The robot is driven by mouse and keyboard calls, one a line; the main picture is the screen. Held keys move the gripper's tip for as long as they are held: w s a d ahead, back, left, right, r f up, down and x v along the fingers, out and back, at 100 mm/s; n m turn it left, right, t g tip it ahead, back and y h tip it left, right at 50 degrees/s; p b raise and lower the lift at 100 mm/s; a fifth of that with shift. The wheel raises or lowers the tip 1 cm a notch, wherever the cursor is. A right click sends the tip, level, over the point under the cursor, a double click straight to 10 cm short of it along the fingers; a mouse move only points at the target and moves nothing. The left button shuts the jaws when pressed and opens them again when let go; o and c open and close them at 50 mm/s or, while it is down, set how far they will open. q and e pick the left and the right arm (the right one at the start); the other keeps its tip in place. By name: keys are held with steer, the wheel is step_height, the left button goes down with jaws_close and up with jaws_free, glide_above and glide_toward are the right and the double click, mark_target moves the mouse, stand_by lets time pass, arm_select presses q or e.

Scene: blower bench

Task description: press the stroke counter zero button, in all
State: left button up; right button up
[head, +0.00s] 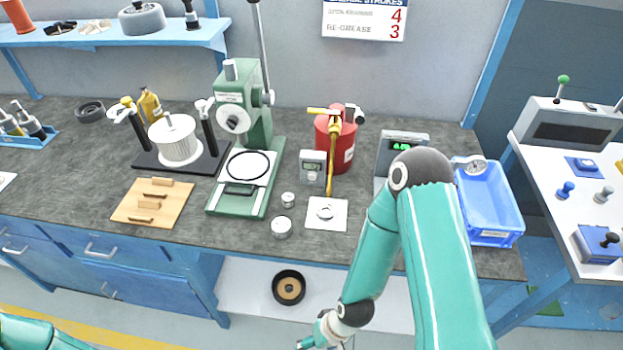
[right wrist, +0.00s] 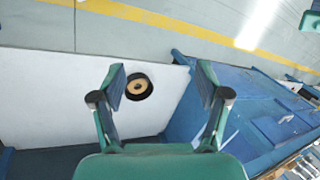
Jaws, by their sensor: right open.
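A small grey box with a display and buttons (head: 313,168), which looks like the stroke counter, stands on the bench right of the green press (head: 247,140). Its reading and which button is zero are too small to tell. My right gripper (head: 312,343) is low in front of the bench at the bottom edge of the head view, well below and apart from the counter. In the right wrist view my right gripper (right wrist: 162,84) is open, with nothing between its fingers. My left gripper is out of view; only part of that arm shows at bottom left.
A red can with a yellow-handled tool (head: 334,135) stands just right of the counter. Two small metal pieces (head: 284,215) and a white square (head: 326,214) lie in front. My right arm crosses before the green-lit display unit (head: 404,143). A blue bin (head: 490,205) is to the right.

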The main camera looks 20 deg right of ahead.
jaws_close()
stand_by(1.4)
